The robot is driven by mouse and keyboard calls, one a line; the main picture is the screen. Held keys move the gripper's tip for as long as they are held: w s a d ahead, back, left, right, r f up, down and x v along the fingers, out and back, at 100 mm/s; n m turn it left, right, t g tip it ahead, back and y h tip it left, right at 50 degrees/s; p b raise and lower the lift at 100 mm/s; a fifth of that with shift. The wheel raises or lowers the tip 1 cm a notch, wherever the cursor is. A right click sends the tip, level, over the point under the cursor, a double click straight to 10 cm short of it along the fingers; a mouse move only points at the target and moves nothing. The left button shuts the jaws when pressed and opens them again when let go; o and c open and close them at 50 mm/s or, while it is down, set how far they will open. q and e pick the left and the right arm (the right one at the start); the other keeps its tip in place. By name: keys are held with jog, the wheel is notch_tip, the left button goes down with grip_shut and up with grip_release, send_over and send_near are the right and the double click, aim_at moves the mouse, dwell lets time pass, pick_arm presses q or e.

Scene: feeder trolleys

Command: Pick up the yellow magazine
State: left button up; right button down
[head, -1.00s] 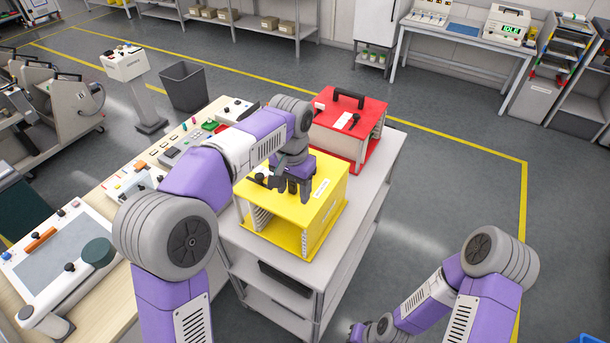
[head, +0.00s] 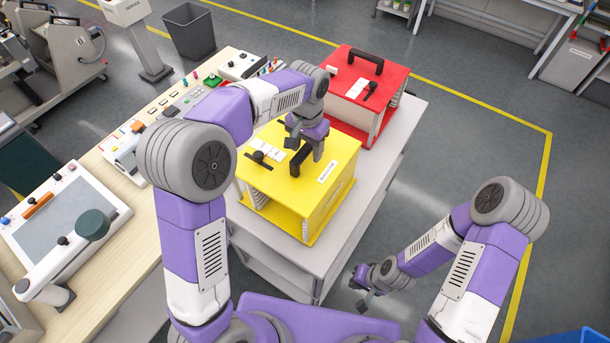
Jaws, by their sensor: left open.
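The yellow magazine (head: 316,205) is a box with a black handle (head: 302,161), a black knob and white labels on top. It stands upright on the near part of a grey trolley (head: 350,228). My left gripper (head: 305,148) is open, pointing down over the far part of the magazine's top, close to the handle. The handle shows in front of the fingers; I cannot tell whether they touch it. My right gripper (head: 366,296) hangs low right of the trolley, away from the magazine; its fingers are too small to read.
A red magazine (head: 366,84) with a black handle stands behind the yellow one on the same trolley. A wooden workbench (head: 125,215) with devices runs along the left. A grey bin (head: 189,31) stands behind.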

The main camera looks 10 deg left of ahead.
pick_arm(q)
jog(key=shift+s+f, duration=0.15)
jog(key=shift+f, duration=0.05)
grip_shut()
dwell(1.2)
jog(key=shift+w+r, duration=0.15)
jog(key=shift+w, duration=0.05)
